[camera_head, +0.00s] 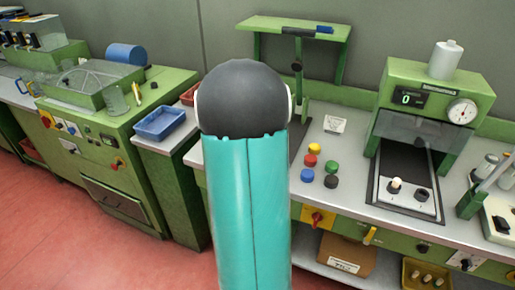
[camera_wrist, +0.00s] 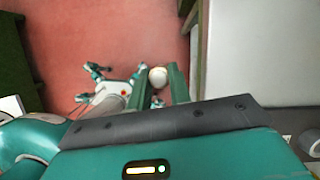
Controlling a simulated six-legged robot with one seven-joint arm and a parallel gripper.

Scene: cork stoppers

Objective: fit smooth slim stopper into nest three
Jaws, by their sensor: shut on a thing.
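My gripper (camera_wrist: 162,88) shows in the wrist view with its two dark green fingers closed around a pale, round-topped stopper (camera_wrist: 158,76). Only its rounded end shows, so I cannot tell how smooth or slim it is. The gripper hangs over the red floor beside the bench. In the head view my arm hides the gripper and the held stopper. At the right, a nest plate (camera_head: 420,213) lies under the green press. A pale stopper (camera_head: 395,185) stands upright on it, with a dark round spot to its right. I cannot read the nest numbers.
The green press (camera_head: 440,85) has a clear guard above the plate. Several coloured caps (camera_head: 312,161) stand left of it. A yellow bin (camera_head: 428,274) with several pale stoppers is on the lower shelf. A blue tray (camera_head: 160,122) sits at the left.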

